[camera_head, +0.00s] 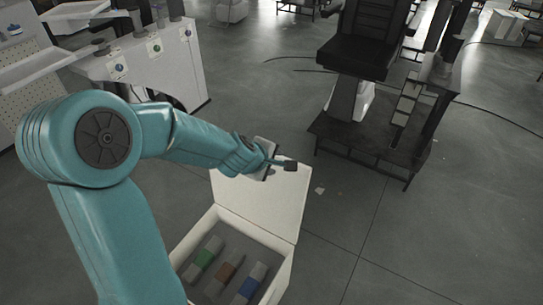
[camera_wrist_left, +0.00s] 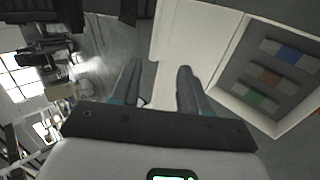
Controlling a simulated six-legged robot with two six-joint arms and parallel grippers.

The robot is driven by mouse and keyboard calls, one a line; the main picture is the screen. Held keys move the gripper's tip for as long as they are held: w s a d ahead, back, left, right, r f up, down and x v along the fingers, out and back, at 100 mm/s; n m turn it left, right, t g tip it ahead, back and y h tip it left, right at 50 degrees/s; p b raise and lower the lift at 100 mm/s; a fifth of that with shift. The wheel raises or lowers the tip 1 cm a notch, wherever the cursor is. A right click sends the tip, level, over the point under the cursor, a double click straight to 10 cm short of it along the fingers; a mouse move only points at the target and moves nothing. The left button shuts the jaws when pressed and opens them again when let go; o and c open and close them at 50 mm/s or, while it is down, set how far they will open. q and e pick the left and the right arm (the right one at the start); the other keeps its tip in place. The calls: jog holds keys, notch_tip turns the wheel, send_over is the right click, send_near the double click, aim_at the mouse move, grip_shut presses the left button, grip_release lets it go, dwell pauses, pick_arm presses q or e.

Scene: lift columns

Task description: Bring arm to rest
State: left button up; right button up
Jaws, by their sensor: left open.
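My left arm, teal, comes in from the left in the head view and reaches across above a white open box. My left gripper (camera_head: 284,165) is at its end, in front of the box's raised lid (camera_head: 262,200) in the picture. In the left wrist view the gripper (camera_wrist_left: 157,68) shows two grey fingers apart, with nothing between them. My right gripper is not in view.
The white box (camera_head: 291,262) holds a green-marked block (camera_head: 204,256), a brown one (camera_head: 227,272) and a blue one (camera_head: 249,287). A black chair (camera_head: 356,57) on a dark platform stands behind right. A white console (camera_head: 190,75) is at back left. Floor at right is clear.

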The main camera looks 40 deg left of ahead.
pick_arm(q)
jog(key=shift+s+d+r, duration=0.1)
jog(key=shift+s+r, duration=0.05)
jog(key=shift+s, duration=0.05)
dwell(0.4)
jog(key=s+d+f+m+g+h+b, duration=0.1)
jog(key=d+f+m+g+h, duration=0.1)
jog(key=d+f, duration=0.6)
jog(key=s+d+f+m+g+h+b, duration=0.15)
jog(key=d+f, duration=0.35)
jog(key=f, duration=0.5)
jog(key=s+d+f+m+g+h+b, duration=0.1)
jog(key=s+d+f+m+g, duration=0.3)
jog(key=s+d+f+m, duration=0.9)
jog(key=shift+s+d+m+g+h+b, duration=0.4)
jog(key=shift+s+m+h, duration=0.4)
jog(key=shift+m, duration=0.25)
